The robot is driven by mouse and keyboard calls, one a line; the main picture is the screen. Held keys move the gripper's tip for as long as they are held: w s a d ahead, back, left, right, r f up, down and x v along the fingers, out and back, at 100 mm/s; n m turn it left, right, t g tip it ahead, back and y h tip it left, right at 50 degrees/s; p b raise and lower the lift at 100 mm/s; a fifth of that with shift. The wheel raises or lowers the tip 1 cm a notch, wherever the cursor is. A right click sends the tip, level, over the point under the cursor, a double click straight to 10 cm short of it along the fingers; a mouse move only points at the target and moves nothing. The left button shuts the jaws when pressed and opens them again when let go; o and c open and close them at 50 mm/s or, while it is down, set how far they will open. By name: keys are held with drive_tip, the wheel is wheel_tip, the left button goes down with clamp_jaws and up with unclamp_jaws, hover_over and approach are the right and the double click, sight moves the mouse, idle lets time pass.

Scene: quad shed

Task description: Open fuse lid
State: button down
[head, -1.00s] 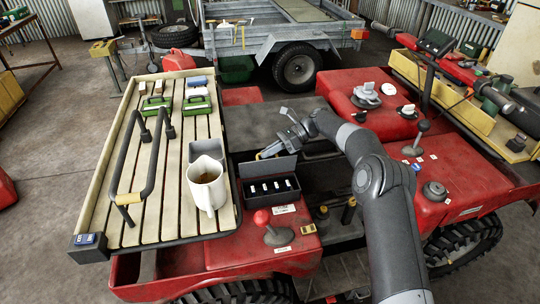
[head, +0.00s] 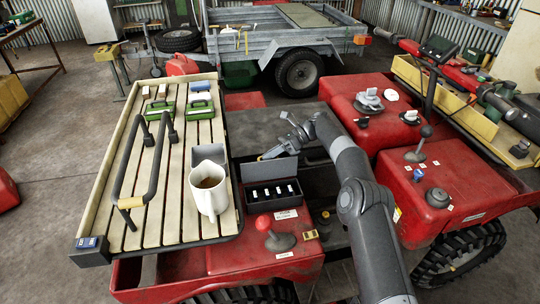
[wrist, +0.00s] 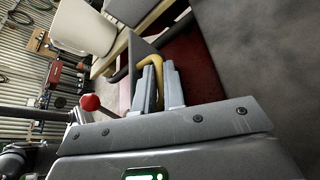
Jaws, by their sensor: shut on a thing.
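The fuse box (head: 271,194) is a black open box with a row of white-marked fuses, set beside the slatted rack. Its grey lid (head: 272,169) stands raised along the box's far edge. My gripper (head: 266,156) is at the top of the lid, with a bit of yellow at its fingertips. In the wrist view my gripper (wrist: 160,85) has its two grey fingers closed about a yellow curved handle (wrist: 152,62). How the handle joins the lid is hard to make out there.
A white jug (head: 208,188) stands on the slatted rack (head: 150,225), close left of the box. A red-knobbed lever (head: 264,222) rises just in front of the box. A dark flat deck (head: 270,125) lies behind the lid.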

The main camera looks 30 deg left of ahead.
drive_tip(key=shift+d+f, duration=0.1)
drive_tip(key=shift+f, duration=0.05)
drive_tip(key=c, duration=1.8)
unclamp_jaws()
drive_tip(key=shift+r, duration=0.2)
wheel_tip(320, 180, up, 4)
drive_tip(key=w+d+r, duration=0.1)
drive_tip(key=d+r, duration=0.1)
drive_tip(key=d, duration=0.1)
drive_tip(key=w+d+r, duration=0.1)
drive_tip(key=d+r, duration=0.1)
drive_tip(key=d, duration=0.2)
drive_tip(key=w+d+r, duration=0.1)
drive_tip(key=d+r, duration=0.1)
drive_tip(key=d, duration=0.2)
drive_tip(key=shift+d+r, duration=0.15)
drive_tip(key=shift+r, duration=0.2)
drive_tip(key=shift+o, duration=0.3)
